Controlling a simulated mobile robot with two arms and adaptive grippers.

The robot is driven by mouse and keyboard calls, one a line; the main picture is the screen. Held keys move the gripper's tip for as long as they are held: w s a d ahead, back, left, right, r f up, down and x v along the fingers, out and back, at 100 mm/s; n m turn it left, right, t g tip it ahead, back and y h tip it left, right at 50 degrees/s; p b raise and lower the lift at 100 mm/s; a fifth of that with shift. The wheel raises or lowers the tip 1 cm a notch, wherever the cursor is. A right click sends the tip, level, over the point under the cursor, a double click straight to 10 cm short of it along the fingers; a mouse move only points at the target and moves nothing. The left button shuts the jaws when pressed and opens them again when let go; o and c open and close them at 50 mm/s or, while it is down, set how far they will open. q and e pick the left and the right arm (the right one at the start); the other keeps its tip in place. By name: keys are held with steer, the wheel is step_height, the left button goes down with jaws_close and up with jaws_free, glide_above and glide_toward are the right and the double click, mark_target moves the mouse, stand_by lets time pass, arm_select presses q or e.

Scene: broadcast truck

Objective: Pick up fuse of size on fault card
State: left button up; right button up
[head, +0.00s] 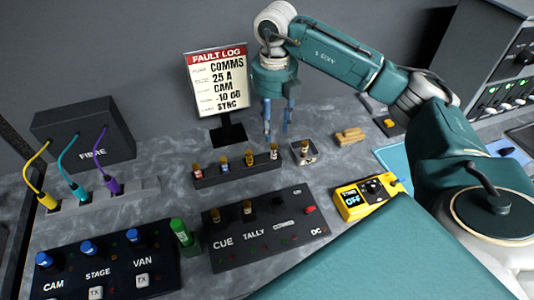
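The fault card (219,84) stands upright on a dark stand at the back, headed FAULT LOG; it reads COMMS, 25 A, CAM, -10 dB, SYNC. A dark fuse rack (237,173) holds several small fuses with coloured bands, one of them a blue-banded fuse (249,159); their ratings are too small to read. Another fuse (304,148) stands in a small pale holder right of the rack. My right gripper (277,127) points down behind the rack, right of the card, fingers apart and empty. My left gripper is out of view.
A CUE/TALLY/COMMS/DC panel (265,240) lies in front of the rack. A yellow meter (362,199) reads OFF. A brass-coloured piece (349,136) lies right of the holder.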

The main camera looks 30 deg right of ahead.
mark_target(274, 146)
steer(key=f, duration=0.2)
steer(key=shift+d+f, duration=0.35)
steer(key=shift+f+p, duration=0.25)
steer(key=shift+p, duration=0.05)
steer(key=shift+a+f, duration=0.15)
steer(key=shift+f, duration=0.05)
step_height(274, 146, down, 4)
steer(key=p, duration=0.2)
steer(key=shift+f+p, duration=0.2)
steer(key=shift+p, duration=0.15)
steer(key=shift+f, duration=0.25)
steer(key=c, duration=0.3)
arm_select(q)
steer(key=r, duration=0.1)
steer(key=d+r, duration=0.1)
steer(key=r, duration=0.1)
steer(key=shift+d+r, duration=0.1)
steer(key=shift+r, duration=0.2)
arm_select(e)
jaws_close()
